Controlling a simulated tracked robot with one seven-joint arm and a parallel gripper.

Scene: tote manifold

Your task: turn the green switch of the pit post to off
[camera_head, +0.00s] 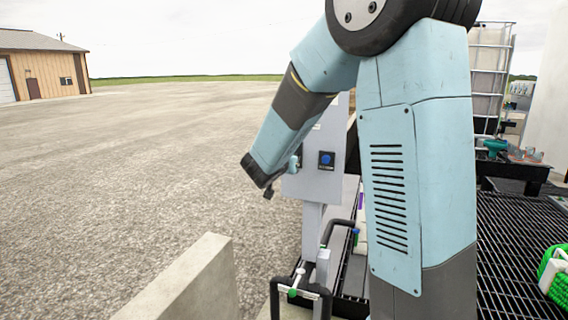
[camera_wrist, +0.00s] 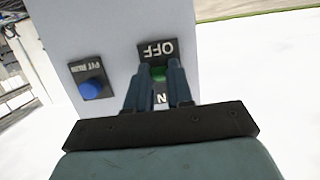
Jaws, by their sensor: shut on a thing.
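The pit post is a grey box on a stand (camera_head: 326,183), just beyond my arm in the head view. Its pale face (camera_wrist: 105,30) fills the middle of the wrist view, upside down. The green switch (camera_wrist: 158,73) sits between an OFF label (camera_wrist: 157,50) and a partly hidden label ending in N. My gripper (camera_wrist: 161,70) is shut on the green switch, one dark finger on each side. The fingers hide much of the switch, so I cannot tell which way it points. In the head view the switch is not visible.
A blue button (camera_wrist: 92,89) on a dark plate is beside the switch; it also shows in the head view (camera_head: 326,159). Black pipework with a green-tipped valve (camera_head: 293,292) stands below the post. A concrete wall (camera_head: 190,285) is at front left. Open gravel lies left.

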